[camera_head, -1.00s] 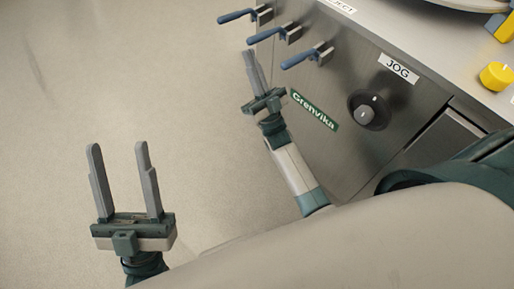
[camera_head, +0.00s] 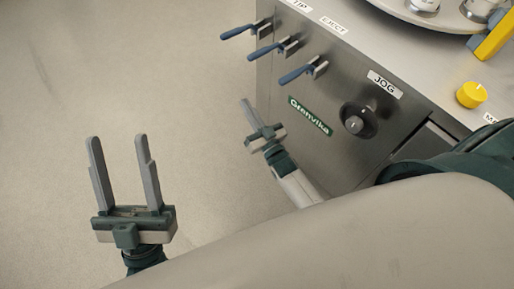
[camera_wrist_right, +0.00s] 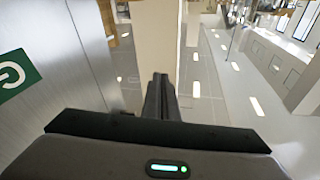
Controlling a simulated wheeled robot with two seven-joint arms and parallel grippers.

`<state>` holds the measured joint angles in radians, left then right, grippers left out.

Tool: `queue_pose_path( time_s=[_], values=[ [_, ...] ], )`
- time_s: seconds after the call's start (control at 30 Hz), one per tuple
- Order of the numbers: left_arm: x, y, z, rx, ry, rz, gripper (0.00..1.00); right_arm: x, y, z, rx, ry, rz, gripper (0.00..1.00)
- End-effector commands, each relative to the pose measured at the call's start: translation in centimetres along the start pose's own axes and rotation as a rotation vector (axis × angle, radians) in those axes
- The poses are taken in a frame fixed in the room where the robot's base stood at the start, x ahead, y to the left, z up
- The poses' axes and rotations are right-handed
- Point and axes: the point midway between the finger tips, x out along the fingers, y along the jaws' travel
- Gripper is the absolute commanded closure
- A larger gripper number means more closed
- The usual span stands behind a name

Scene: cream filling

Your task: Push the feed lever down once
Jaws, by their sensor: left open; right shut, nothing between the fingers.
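Three blue-handled levers stick out from the steel machine's side in the head view: a far one (camera_head: 238,32), a middle one (camera_head: 265,51) and a near one (camera_head: 296,74). I cannot read a feed label, so I cannot tell which is the feed lever. All three handles point left at a slight downward tilt. My right gripper (camera_head: 246,104) is shut and empty, in front of the panel, below the near lever in the picture and apart from it. Its closed fingers also show in the right wrist view (camera_wrist_right: 160,88). My left gripper (camera_head: 117,139) is open and empty at lower left.
A dark knob (camera_head: 355,120) under a JOG label (camera_head: 384,84) and a green Grenvika plate (camera_head: 310,116) are on the panel. An EJECT label (camera_head: 333,25) and a yellow knob (camera_head: 471,95) are on the top. Floor left of the machine is clear.

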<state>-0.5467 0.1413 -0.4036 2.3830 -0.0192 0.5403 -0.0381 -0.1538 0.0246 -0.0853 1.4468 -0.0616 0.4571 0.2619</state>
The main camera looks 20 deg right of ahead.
Motion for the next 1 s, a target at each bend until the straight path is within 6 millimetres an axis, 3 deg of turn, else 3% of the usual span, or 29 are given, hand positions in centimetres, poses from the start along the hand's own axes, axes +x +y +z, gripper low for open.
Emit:
queue_pose_path(
  time_s=[0.6, 1.0],
  values=[
    [2.9, 0.2, -2.8, 0.0, 0.0, 0.0, 0.48, -6.4, 0.3, 7.7, -0.056, -0.379, 0.048, 1.0],
    [4.1, 0.3, -4.0, 0.0, 0.0, 0.0, 0.48, -10.8, 0.3, 11.1, -0.086, -0.564, 0.059, 1.0]
  ],
)
